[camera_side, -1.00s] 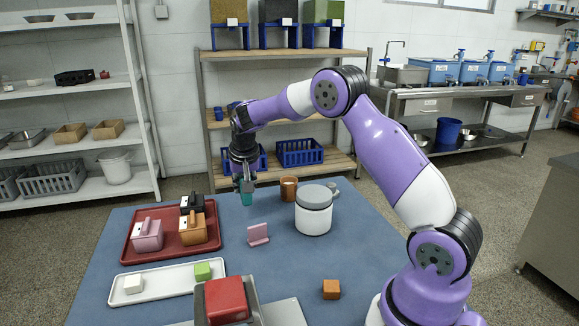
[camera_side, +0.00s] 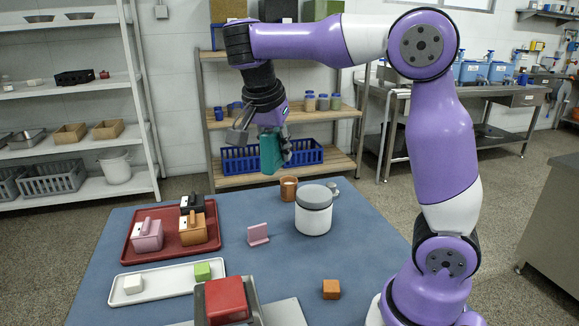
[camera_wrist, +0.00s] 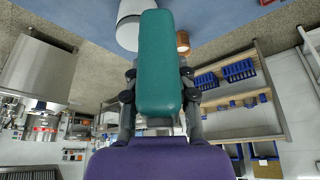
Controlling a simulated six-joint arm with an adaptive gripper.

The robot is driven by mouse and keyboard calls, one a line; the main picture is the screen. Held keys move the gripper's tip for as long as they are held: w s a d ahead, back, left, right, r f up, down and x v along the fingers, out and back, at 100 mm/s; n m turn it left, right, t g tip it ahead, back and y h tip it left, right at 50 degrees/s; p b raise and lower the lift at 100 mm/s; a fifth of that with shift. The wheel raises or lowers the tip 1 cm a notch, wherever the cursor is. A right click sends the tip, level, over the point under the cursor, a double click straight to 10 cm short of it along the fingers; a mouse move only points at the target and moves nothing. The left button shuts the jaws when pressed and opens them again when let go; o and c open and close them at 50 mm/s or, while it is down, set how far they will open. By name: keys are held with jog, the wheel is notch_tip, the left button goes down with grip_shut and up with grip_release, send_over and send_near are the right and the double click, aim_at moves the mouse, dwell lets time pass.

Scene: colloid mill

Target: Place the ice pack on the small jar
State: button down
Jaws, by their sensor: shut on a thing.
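My gripper (camera_side: 262,142) is shut on the teal ice pack (camera_side: 271,152) and holds it high above the far part of the blue table. The ice pack also shows large in the wrist view (camera_wrist: 160,62), between the fingers.
A red tray (camera_side: 134,254) holds several lidded boxes. An orange cube (camera_side: 331,289) lies in front on open table.

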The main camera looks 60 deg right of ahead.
jog(key=s+m, duration=0.1)
jog(key=s, duration=0.1)
send_over(318, 188)
jog(key=a, duration=0.2)
jog(key=shift+g, duration=0.3)
notch_tip(318, 188, down, 6)
jog(key=shift+s+d, duration=0.1)
jog(key=shift+d+f, duration=0.15)
jog(key=shift+f, duration=1.9)
jog(key=shift+f, duration=0.1)
jog(key=c, duration=0.7)
grip_release()
jog(key=shift+o, duration=0.2)
